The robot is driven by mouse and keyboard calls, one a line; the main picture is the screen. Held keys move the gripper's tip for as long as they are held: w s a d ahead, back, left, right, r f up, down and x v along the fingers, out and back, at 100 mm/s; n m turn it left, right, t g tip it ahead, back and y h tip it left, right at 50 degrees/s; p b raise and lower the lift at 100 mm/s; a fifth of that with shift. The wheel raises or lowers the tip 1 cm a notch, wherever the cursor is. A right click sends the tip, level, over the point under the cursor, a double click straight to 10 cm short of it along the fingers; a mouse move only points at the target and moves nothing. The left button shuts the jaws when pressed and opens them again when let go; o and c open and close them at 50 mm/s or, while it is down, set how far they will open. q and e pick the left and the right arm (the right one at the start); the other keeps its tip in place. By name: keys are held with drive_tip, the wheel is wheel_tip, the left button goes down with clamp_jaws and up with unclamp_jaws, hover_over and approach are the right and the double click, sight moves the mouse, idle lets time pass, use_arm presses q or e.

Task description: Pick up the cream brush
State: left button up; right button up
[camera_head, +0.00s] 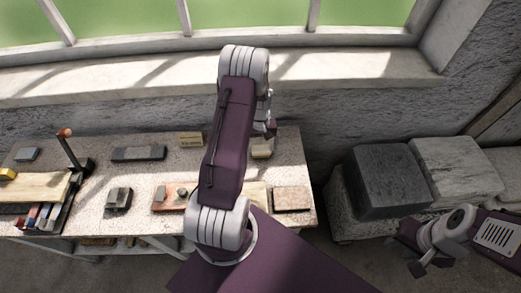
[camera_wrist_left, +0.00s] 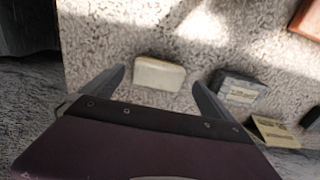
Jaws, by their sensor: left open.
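A small cream block with rounded edges, which appears to be the cream brush (camera_wrist_left: 159,73), lies on the speckled table top in the left wrist view. No bristles can be made out. In the head view a cream block (camera_head: 262,149) shows at the table's back right, partly hidden by my left arm. My left gripper (camera_wrist_left: 157,80) is open and empty, its fingers on either side of the cream block in the picture. I cannot tell its height above the table. In the head view the left gripper (camera_head: 266,128) is small and partly hidden. My right gripper (camera_head: 418,266) is at lower right, away from the table.
A grey block (camera_wrist_left: 238,87) and a pale label card (camera_wrist_left: 275,131) lie right of the cream block in the wrist view. A reddish thing (camera_wrist_left: 308,20) is at the top right corner. Stone blocks (camera_head: 388,181) stand right of the table (camera_head: 230,265). A wall rises behind.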

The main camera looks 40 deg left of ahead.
use_arm(q)
drive_tip(key=shift+d+f, duration=0.2)
drive_tip(key=shift+f, duration=0.3)
drive_tip(key=shift+d+f, duration=0.2)
drive_tip(key=shift+f, duration=0.4)
drive_tip(key=shift+a+f, duration=0.1)
drive_tip(key=shift+a, duration=0.15)
drive_tip(key=shift+c, duration=0.6)
drive_tip(key=shift+d, duration=0.1)
drive_tip(key=c, duration=1.4)
drive_tip(key=shift+o, duration=0.2)
use_arm(e)
drive_tip(key=shift+d+r, duration=0.15)
drive_tip(key=shift+d, duration=0.1)
use_arm(q)
drive_tip(key=shift+r, duration=0.2)
